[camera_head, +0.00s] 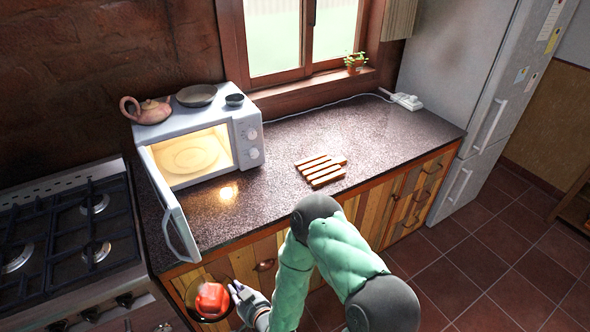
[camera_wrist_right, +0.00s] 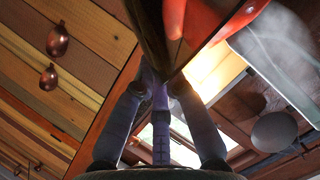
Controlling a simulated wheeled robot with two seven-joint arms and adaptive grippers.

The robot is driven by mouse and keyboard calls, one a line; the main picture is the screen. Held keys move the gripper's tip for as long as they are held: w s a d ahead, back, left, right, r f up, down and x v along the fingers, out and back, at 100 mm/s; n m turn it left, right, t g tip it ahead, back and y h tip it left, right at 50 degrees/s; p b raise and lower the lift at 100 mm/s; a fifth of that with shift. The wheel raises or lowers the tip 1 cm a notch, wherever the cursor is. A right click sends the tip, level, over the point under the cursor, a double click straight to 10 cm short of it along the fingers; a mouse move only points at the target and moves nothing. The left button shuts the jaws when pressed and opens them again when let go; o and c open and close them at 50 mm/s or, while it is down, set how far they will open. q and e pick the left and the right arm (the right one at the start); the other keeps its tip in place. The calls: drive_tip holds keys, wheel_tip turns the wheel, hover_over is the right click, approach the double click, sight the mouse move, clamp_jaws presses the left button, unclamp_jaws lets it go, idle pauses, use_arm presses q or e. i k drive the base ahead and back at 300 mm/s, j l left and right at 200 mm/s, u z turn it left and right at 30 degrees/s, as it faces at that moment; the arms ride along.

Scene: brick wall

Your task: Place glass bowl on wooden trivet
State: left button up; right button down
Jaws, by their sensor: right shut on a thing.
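The glass bowl (camera_head: 190,299) is at the bottom of the head view, in front of the cabinet doors and below the countertop edge. A red item (camera_head: 211,299) lies inside it. My right gripper (camera_head: 236,289) is shut on the bowl's right side; the wrist view shows the fingers (camera_wrist_right: 160,95) meeting at the dark glass (camera_wrist_right: 151,38), with the red item (camera_wrist_right: 203,22) beyond. The wooden trivet (camera_head: 321,169), made of several slats, lies bare on the counter, up and to the right of the bowl. My left gripper is not in view.
The microwave (camera_head: 248,140) stands lit with its door (camera_head: 168,205) swung open over the counter. A teapot (camera_head: 148,110) and dishes sit on top. A stove (camera_head: 70,240) is at left. The counter (camera_head: 380,140) around the trivet is clear; a fridge (camera_head: 450,75) stands right.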

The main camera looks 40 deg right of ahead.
sight(319, 167)
drive_tip(key=l+u, duration=0.25)
drive_tip(key=k+l+u, duration=0.25)
drive_tip(key=l, duration=0.15)
drive_tip(key=l+u, duration=0.25)
drive_tip(key=k+l+u, duration=0.15)
drive_tip(key=l+u, duration=0.15)
drive_tip(key=k+l, duration=0.3)
drive_tip(key=l, duration=0.25)
drive_tip(key=k+l+u, duration=0.15)
drive_tip(key=k+l, duration=0.15)
drive_tip(key=l, duration=0.2)
drive_tip(key=k+l, duration=0.3)
drive_tip(key=l, duration=0.25)
drive_tip(key=u, duration=0.05)
